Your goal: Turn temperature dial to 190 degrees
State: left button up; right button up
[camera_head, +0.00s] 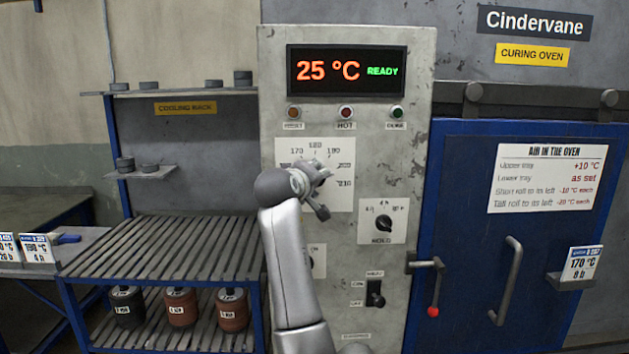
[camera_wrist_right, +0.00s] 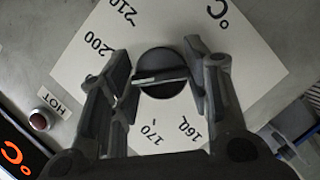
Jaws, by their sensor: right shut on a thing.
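The temperature dial (camera_wrist_right: 163,84) is a round black knob with a raised grip bar and a pale line, on a white scale plate (camera_wrist_right: 75,65). My right gripper (camera_wrist_right: 162,66) is shut on it, one finger on each side. The bar lies roughly across between the fingers. In the wrist view 160, 170, 200 and 210 are readable; the left finger covers the part between 170 and 200. In the head view my right gripper (camera_head: 322,186) hides the dial; 170 to 210 show on the scale plate (camera_head: 290,146). The exact setting cannot be told. My left gripper is out of view.
The display (camera_head: 346,71) reads 25 °C READY. Below the scale are a hold knob (camera_head: 384,223) and a switch (camera_head: 375,294). The blue oven door (camera_head: 460,200) with its red-tipped lever (camera_head: 433,290) is at right. The cooling rack (camera_head: 160,245) stands at left.

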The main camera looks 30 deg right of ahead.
jog(key=o, duration=1)
jog(key=v, duration=1.2)
jog(key=shift+f, duration=0.15)
